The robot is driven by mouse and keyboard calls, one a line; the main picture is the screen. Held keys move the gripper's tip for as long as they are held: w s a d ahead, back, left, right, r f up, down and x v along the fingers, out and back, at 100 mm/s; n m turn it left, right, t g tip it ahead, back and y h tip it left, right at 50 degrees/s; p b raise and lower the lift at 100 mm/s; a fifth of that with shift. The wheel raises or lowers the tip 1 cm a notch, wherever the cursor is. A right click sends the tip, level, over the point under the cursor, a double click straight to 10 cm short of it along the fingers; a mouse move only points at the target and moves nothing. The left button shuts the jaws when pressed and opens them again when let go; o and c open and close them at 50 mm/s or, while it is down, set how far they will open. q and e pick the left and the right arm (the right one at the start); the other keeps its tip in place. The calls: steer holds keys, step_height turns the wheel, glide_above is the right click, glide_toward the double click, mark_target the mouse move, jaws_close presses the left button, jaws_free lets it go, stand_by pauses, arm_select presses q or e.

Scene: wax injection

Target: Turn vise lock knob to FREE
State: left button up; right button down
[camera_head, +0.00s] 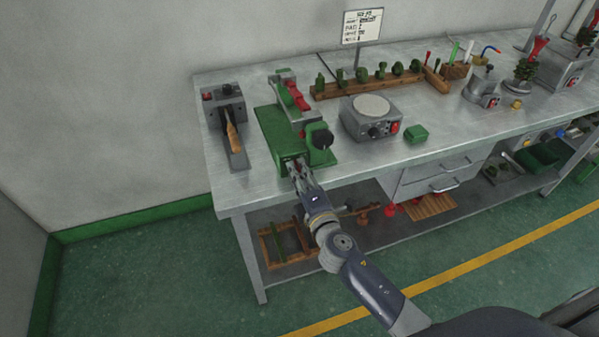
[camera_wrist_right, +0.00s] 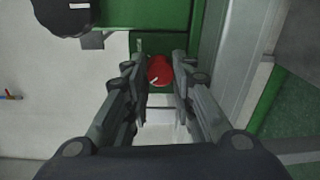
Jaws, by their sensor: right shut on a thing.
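The green vise machine (camera_head: 270,135) stands on the left part of the metal workbench. A round red knob (camera_wrist_right: 159,70) with a short white mark sits on its green front face in the right wrist view. My right gripper (camera_head: 296,168) reaches the front of the machine, its fingers closed on the two sides of the red knob. The wrist view shows both fingertips (camera_wrist_right: 160,80) flanking it. Any lettering around the knob is too small or hidden to read. A larger black knob (camera_head: 323,139) with a white mark is on the machine's right side. My left gripper is not in view.
A grey device with a wooden-handled tool (camera_head: 232,137) stands to the left. A grey unit with a round plate (camera_head: 371,107) and a green block (camera_head: 416,133) are to the right. The workbench (camera_head: 345,165) front edge lies below my right gripper.

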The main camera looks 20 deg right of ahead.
steer(key=shift+n, duration=0.6)
steer(key=c, duration=1.3)
jaws_free()
steer(key=shift+c, duration=0.2)
steer(key=shift+f, duration=0.1)
